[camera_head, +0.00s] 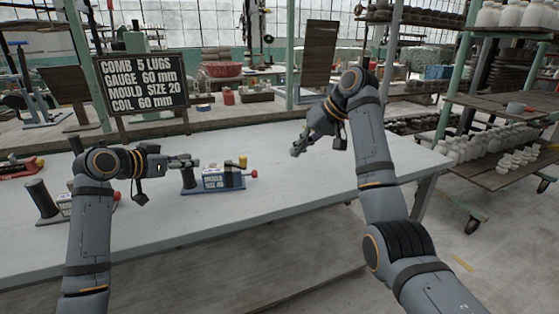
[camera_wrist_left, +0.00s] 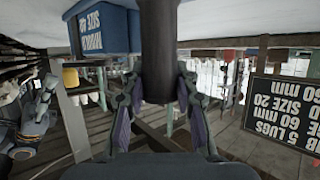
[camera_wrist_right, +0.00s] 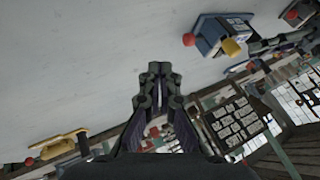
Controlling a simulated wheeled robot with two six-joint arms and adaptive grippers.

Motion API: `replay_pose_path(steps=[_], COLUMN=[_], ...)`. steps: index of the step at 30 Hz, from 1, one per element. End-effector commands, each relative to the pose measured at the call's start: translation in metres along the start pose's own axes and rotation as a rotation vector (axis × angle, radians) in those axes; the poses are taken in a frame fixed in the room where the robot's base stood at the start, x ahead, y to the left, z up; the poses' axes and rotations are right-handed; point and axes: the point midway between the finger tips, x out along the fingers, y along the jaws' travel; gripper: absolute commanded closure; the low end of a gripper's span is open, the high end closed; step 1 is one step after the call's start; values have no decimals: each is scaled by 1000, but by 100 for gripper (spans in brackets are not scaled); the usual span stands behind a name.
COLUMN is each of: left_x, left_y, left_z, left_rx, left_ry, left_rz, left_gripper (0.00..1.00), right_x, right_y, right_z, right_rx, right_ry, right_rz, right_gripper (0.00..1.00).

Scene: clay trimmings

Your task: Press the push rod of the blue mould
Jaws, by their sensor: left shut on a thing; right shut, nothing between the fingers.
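The blue mould (camera_head: 213,191) sits on the white table, with a white label block, a dark upright cylinder (camera_head: 188,179) at its left end, a red knob (camera_head: 254,173) at its right end and a yellow knob (camera_head: 243,161). My left gripper (camera_head: 189,161) is shut on the dark cylinder, which stands between its fingers in the left wrist view (camera_wrist_left: 157,60). That view shows the blue body (camera_wrist_left: 105,40) upside down. My right gripper (camera_head: 297,150) is shut and empty, above the table right of the mould. The right wrist view shows the red knob (camera_wrist_right: 188,40) apart from its fingertips (camera_wrist_right: 158,72).
A dark sign (camera_head: 140,82) reads comb 5 lugs, gauge 60 mm, mould size 20, coil 60 mm. Another mould's dark cylinder (camera_head: 40,198) stands at the left, partly behind my left arm. The table (camera_head: 300,190) is clear right of the blue mould.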

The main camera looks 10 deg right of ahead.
Motion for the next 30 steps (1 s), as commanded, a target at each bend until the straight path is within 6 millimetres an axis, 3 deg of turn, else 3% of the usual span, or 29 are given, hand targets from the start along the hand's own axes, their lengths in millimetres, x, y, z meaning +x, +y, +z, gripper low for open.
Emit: replay_pose_path(steps=[13,21,30], left_x=[0,0,0], left_y=[0,0,0], left_z=[0,0,0], left_rx=[0,0,0], left_ry=[0,0,0], left_rz=[0,0,0], left_gripper=[100,100,100], right_x=[93,108,110], right_y=[-1,-32,-36], right_z=[2,1,1], right_rx=[-1,-2,-1], right_ry=[-5,-2,-1], right_rz=[-2,-1,0], right_gripper=[100,100,100])
